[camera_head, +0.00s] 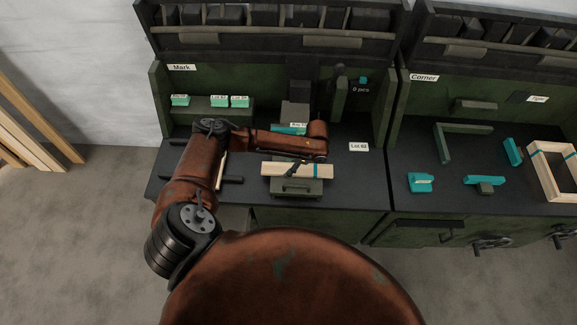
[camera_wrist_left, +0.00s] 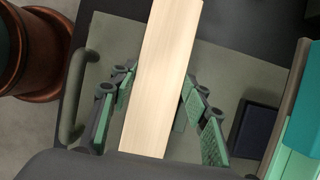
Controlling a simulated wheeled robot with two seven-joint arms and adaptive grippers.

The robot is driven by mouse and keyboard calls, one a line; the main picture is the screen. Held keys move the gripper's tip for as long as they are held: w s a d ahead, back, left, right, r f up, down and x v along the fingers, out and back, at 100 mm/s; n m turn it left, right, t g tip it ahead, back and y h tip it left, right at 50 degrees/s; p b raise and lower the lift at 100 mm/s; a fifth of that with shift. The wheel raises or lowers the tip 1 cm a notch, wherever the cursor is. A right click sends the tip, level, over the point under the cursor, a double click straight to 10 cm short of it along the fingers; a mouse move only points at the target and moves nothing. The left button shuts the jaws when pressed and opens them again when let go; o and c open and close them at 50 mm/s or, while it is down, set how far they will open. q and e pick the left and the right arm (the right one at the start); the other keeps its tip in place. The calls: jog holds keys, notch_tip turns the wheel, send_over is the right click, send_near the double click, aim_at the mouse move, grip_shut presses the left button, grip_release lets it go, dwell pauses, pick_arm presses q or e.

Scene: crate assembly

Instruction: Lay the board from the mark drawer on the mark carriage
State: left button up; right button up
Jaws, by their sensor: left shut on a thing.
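The pale wooden board (camera_head: 280,168) lies lengthwise left to right in the head view, over the grey-green mark drawer (camera_head: 297,188) with its front handle. My left gripper (camera_head: 296,168) is shut on the board near its middle. In the left wrist view the board (camera_wrist_left: 160,70) runs between the two green-padded fingers of my left gripper (camera_wrist_left: 158,108). The drawer (camera_wrist_left: 225,75) shows beneath it. I cannot tell whether the board touches the drawer. A teal piece (camera_head: 288,129), perhaps on the mark carriage, sits behind my forearm, partly hidden. My right gripper is out of view.
Teal stamp blocks (camera_head: 220,101) with lot labels stand on a ledge at the back left. A Lot 62 card (camera_head: 358,147) lies on the dark bench. The Corner station on the right holds teal clamps (camera_head: 420,182) and a wooden crate frame (camera_head: 541,170).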

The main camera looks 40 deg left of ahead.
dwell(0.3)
pick_arm(q)
jog(key=shift+f, duration=0.25)
dwell(0.4)
jog(key=o, duration=0.8)
jog(key=shift+c, duration=0.2)
jog(key=o, duration=0.6)
jog(key=shift+c, duration=0.2)
